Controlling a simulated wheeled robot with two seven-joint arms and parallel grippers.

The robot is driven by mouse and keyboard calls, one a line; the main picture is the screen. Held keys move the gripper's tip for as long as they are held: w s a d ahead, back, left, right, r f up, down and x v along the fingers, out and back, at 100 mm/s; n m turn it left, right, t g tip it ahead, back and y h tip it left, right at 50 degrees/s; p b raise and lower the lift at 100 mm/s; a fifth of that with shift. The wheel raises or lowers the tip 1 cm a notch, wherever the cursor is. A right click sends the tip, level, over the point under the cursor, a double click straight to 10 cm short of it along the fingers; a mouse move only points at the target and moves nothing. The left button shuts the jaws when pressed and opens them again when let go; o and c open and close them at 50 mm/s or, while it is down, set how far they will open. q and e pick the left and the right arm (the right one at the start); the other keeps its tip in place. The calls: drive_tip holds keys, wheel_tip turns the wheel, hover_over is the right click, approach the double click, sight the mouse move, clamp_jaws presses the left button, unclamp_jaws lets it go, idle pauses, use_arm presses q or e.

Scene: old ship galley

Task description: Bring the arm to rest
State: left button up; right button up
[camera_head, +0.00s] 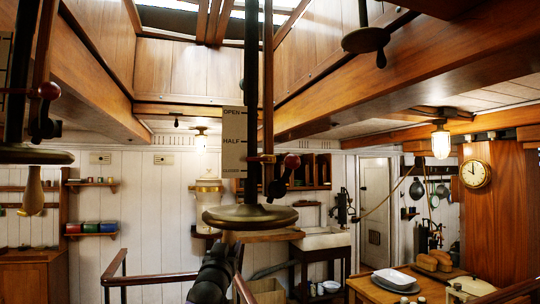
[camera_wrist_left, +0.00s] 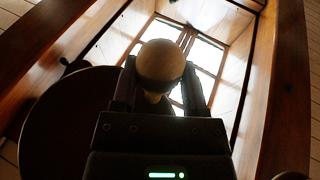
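My left gripper (camera_head: 229,246) reaches up from the bottom of the head view, just under the round brass disc (camera_head: 250,217) of a hanging skylight crank. In the left wrist view its two fingers (camera_wrist_left: 161,85) stand apart on either side of a pale wooden knob (camera_wrist_left: 160,62). The knob appears to fill most of the gap; whether the fingers touch it I cannot tell. In the head view this knob is mostly hidden by the gripper and the disc. My right gripper is in neither view.
A plate marked OPEN, HALF, CLOSED (camera_head: 234,140) stands beside the crank rod. A second crank with a wooden handle (camera_head: 33,192) hangs at left. Wooden railings (camera_head: 150,279) flank the arm below. A table with a white dish (camera_head: 396,278) and bread stands at right.

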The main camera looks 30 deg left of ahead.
use_arm(q)
drive_tip(key=o, duration=0.5)
drive_tip(key=shift+s+a, duration=0.1)
drive_tip(key=shift+a, duration=0.3)
drive_tip(key=shift+o, duration=0.2)
drive_tip(key=shift+d, duration=0.25)
drive_tip(key=shift+s+d+f, duration=0.2)
drive_tip(key=p+v, duration=0.1)
drive_tip(key=v, duration=0.9)
drive_tip(key=shift+s+p, duration=0.25)
drive_tip(key=shift+p, duration=0.05)
drive_tip(key=shift+a, duration=0.1)
drive_tip(key=shift+f, duration=0.1)
